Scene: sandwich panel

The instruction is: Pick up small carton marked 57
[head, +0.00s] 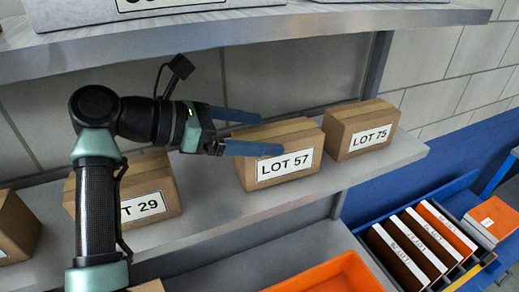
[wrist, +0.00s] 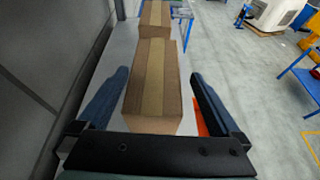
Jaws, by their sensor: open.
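The small carton marked LOT 57 (head: 280,155) stands upright on the middle grey shelf in the head view, its label facing out. My gripper (head: 270,133) reaches in from the left with its two blue fingers spread, one at the carton's far side and one across its label side. In the wrist view the carton (wrist: 152,88) lies between the open fingers (wrist: 150,95), with a visible gap on the left; the fingers do not appear closed on it. Its near end is partly hidden by the gripper's bar.
The LOT 75 carton (head: 362,129) stands just beyond it to the right, and a carton ending in 29 (head: 150,196) is to the left, partly behind my arm. An upper shelf (head: 240,35) runs overhead. An orange bin (head: 335,275) sits below.

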